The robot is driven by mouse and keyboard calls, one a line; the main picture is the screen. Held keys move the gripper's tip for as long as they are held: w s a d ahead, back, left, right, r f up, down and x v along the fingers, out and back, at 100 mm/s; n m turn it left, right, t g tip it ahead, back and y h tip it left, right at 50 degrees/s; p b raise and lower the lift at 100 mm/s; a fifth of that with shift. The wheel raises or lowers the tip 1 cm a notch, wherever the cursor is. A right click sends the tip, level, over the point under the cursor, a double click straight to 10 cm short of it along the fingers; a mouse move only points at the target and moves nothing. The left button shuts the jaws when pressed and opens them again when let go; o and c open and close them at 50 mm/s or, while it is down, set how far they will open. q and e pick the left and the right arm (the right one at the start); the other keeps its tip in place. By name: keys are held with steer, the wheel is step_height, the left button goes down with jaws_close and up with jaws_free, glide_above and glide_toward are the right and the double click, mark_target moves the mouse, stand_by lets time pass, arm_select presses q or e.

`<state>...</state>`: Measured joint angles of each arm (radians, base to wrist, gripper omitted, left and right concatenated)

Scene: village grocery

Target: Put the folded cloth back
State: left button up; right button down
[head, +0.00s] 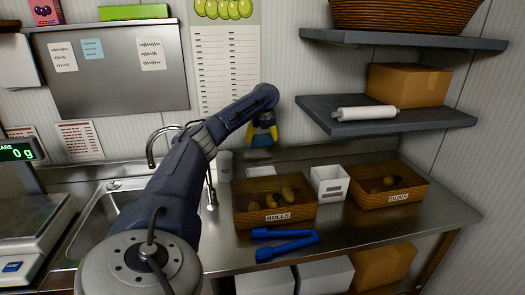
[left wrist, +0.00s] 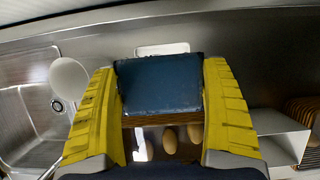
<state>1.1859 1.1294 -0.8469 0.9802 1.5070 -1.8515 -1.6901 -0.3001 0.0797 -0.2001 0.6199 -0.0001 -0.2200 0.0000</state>
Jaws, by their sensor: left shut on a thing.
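My left gripper (head: 262,128) is held in the air above and behind the rolls basket, with its yellow fingers pointing down. It is shut on the dark blue folded cloth (left wrist: 160,84), which sits between the two fingers in the left wrist view. In the head view only a little of the cloth (head: 262,140) shows between the fingers. Beyond the cloth in the left wrist view is a small white tray (left wrist: 162,48); the cloth hides part of it. My right gripper is not in view.
The rolls basket (head: 276,216) stands on the steel counter, with blue tongs (head: 285,243) in front. To its right are a white box (head: 329,183) and the buns basket (head: 389,200). A white cup (head: 225,166) stands by the sink (head: 105,203). A shelf (head: 385,119) overhangs at right.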

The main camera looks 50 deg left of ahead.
mark_target(261, 173)
arm_select(q)
step_height(261, 173, down, 17)
stand_by(0.7)
steer(key=shift+f, duration=0.1)
steer(key=o, duration=1)
steer(key=v, duration=1.2)
steer(key=shift+w, duration=0.1)
